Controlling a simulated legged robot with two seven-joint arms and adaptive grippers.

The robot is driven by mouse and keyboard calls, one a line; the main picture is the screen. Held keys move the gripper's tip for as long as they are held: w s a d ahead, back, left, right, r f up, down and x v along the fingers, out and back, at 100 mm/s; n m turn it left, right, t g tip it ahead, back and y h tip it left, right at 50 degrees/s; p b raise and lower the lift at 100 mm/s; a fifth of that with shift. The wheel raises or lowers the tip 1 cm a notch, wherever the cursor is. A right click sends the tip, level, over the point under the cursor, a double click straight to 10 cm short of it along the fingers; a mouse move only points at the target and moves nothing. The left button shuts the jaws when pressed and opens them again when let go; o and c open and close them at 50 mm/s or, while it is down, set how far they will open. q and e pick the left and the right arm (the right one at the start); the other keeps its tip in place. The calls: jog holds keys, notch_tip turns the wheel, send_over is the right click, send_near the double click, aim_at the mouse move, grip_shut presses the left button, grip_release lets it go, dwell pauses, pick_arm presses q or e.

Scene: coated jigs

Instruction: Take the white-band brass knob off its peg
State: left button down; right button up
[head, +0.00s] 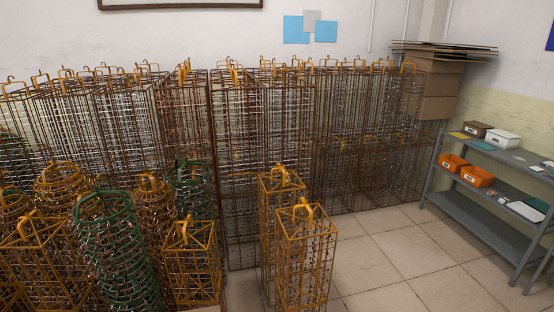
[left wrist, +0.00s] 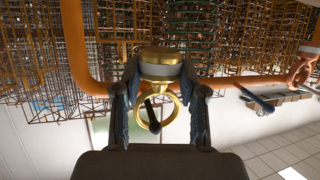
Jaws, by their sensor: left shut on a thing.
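The brass knob (left wrist: 160,56) with a white band (left wrist: 161,71) shows in the middle of the left wrist view. A brass ring (left wrist: 136,122) is below the band. My left gripper (left wrist: 161,92) is shut on the knob, with one dark finger on each side. A short dark peg (left wrist: 151,116) shows through the ring; whether the knob is still seated on it I cannot tell. An orange-brown bar (left wrist: 232,80) runs behind the knob. Neither gripper nor the knob shows in the head view.
A second dark peg (left wrist: 258,101) is to the right of my gripper. A coppery piece (left wrist: 300,70) is at the right edge. In the head view, wire jigs (head: 306,262) crowd the left and middle; a grey shelf (head: 478,222) stands right, with free floor (head: 385,262) between.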

pick_arm(q)
jog(key=shift+d, duration=0.2)
jog(key=s, duration=0.1)
jog(key=s+d+p, duration=0.1)
jog(key=s, duration=0.1)
jog(key=s+d, duration=0.1)
jog(key=s, duration=0.1)
jog(key=shift+r, duration=0.2)
pick_arm(e)
jog(key=shift+d+r, duration=0.35)
jog(key=shift+r, duration=0.35)
jog(key=shift+a, duration=0.1)
pick_arm(q)
jog(key=s+d+p, duration=0.1)
jog(key=s, duration=0.6)
jog(key=shift+d+p, duration=0.25)
jog(key=shift+p, duration=0.15)
pick_arm(e)
jog(key=shift+r, duration=0.7)
